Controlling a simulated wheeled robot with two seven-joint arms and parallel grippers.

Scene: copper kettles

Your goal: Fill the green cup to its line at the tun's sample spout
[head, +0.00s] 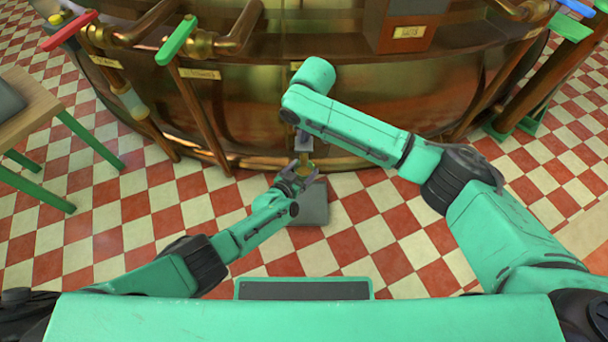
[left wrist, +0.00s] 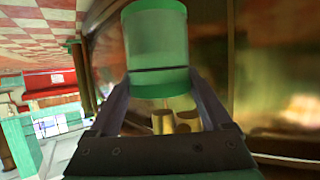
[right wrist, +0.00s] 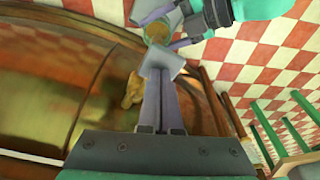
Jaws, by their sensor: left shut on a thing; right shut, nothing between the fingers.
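The green cup (left wrist: 157,45) is between my left gripper's fingers in the left wrist view, with a dark line around it; that view is upside down. My left gripper (head: 303,180) is shut on it, low at the tun's front. From above, the cup's opening (right wrist: 157,30) looks amber; I cannot tell the liquid level. A brass piece, perhaps the sample spout (left wrist: 163,122), shows close to the cup's open end. My right gripper (right wrist: 163,75) is shut and empty just above the cup, with a pale grey square piece at its fingertips. The copper tun (head: 260,110) stands behind.
A grey block (head: 310,205) is below my left gripper on the checkered floor. Pipes with a red handle (head: 70,30) and a green handle (head: 177,40) stand at the left. A wooden table (head: 25,115) is at the far left. Green-footed posts (head: 520,120) stand at the right.

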